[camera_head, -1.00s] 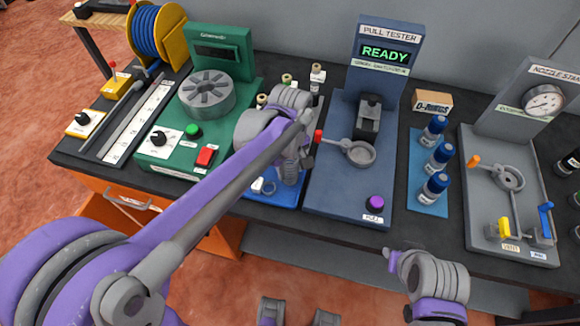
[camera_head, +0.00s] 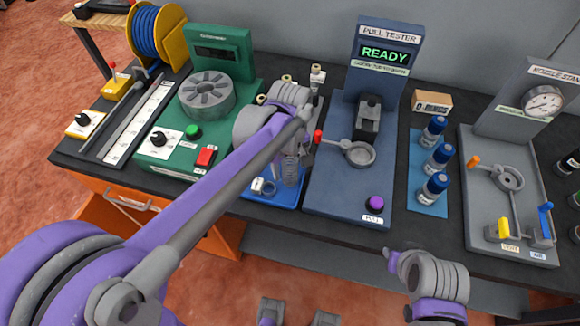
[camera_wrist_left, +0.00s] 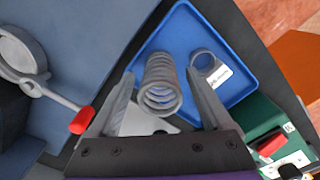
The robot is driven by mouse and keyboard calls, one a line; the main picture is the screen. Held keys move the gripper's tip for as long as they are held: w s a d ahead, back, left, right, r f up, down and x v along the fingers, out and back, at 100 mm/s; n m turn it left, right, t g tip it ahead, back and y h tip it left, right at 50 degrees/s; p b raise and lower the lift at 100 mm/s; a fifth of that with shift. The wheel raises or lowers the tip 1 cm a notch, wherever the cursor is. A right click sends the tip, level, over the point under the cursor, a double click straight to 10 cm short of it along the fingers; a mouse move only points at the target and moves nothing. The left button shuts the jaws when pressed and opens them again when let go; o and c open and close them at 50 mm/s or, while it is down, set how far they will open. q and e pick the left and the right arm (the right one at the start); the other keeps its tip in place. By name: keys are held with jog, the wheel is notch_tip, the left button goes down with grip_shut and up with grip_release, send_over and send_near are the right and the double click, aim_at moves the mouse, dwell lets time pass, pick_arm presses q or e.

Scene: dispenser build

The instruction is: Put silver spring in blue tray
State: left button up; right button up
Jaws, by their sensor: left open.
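The silver spring (camera_wrist_left: 161,88) stands between the spread fingers of my left gripper (camera_wrist_left: 160,78) in the left wrist view. It appears upright inside the blue tray (camera_wrist_left: 238,92), close to one edge. In the head view the spring (camera_head: 292,172) shows below my left gripper (camera_head: 293,142), near the right side of the blue tray (camera_head: 284,200). The left fingers are open, with gaps visible on both sides of the spring. My left wrist and arm hide the back of the tray in the head view.
A grey ring (camera_wrist_left: 204,62) with a white label lies in the tray. The green station (camera_head: 205,130) is left of the tray. The pull tester (camera_head: 336,192), with a red-tipped lever (camera_head: 318,136), is close on the right. Blue-capped bottles (camera_head: 438,160) stand farther right.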

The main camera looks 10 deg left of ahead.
pick_arm(q)
notch_tip(320, 180, up, 11)
jog(key=shift+s+p, duration=0.1)
jog(key=shift+p, duration=0.35)
jog(key=s+a+f+m+t, duration=0.2)
jog(key=s+a+f+m, duration=0.1)
jog(key=s+f, duration=0.3)
jog(key=s+a+f+m+t, duration=0.3)
jog(key=s+a+f+m, duration=0.1)
jog(key=s, duration=0.5)
notch_tip(320, 180, down, 2)
jog(key=shift+s+a+f+m, duration=0.15)
jog(key=shift+a+f+m, duration=0.1)
jog(key=shift+m, duration=0.55)
